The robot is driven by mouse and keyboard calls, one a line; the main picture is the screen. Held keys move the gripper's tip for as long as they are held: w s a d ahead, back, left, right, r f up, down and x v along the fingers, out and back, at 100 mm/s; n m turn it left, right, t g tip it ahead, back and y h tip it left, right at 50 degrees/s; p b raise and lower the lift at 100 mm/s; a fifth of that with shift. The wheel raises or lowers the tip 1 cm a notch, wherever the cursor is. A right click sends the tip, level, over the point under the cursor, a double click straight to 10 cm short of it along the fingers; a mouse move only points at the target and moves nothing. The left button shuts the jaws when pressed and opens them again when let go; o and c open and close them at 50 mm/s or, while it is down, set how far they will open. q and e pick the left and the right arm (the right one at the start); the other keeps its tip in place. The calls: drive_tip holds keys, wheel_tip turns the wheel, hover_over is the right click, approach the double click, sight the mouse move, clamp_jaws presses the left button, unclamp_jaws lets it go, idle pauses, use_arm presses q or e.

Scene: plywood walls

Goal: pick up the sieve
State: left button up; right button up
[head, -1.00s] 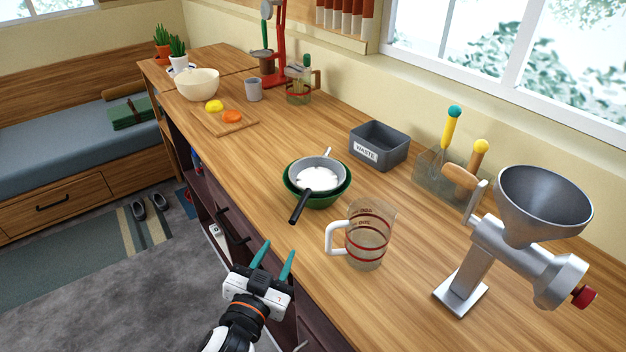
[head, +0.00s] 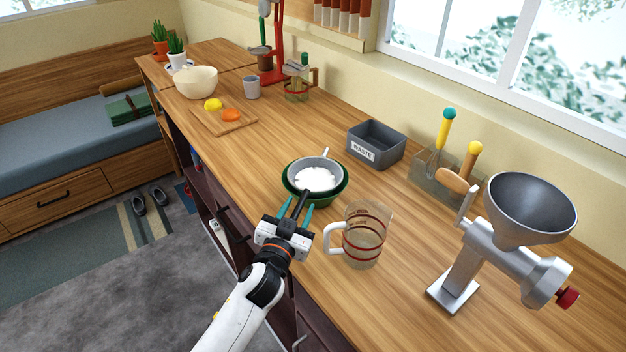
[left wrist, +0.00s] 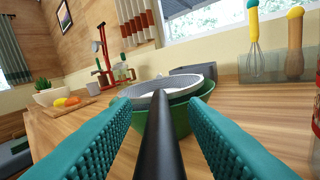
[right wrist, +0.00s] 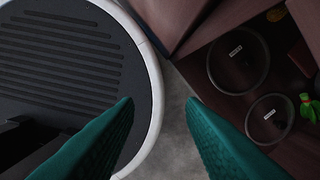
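The sieve (head: 315,174) is a grey round strainer with white contents, resting in a dark green bowl (head: 318,203) on the counter. Its black handle points toward my left gripper (head: 294,212). In the left wrist view, the handle (left wrist: 160,135) runs between the two teal fingers, with gaps on both sides. The left gripper is open around the handle, and the sieve's rim (left wrist: 150,95) and the green bowl (left wrist: 180,120) are just ahead. My right gripper (right wrist: 160,105) is open and empty, low down over the floor.
A clear measuring jug (head: 362,238) stands close to the right of the left gripper. A grey waste bin (head: 375,148), a utensil holder (head: 432,180) and a metal grinder (head: 490,255) stand further right. A cutting board (head: 226,122) lies to the left.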

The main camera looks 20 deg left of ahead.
use_arm(q)
drive_tip(key=shift+w, duration=0.2)
drive_tip(key=shift+s, duration=0.1)
clamp_jaws()
wheel_tip(320, 180, up, 10)
drive_tip(key=shift+r+p, duration=0.1)
drive_tip(key=shift+p, duration=0.25)
idle(0.3)
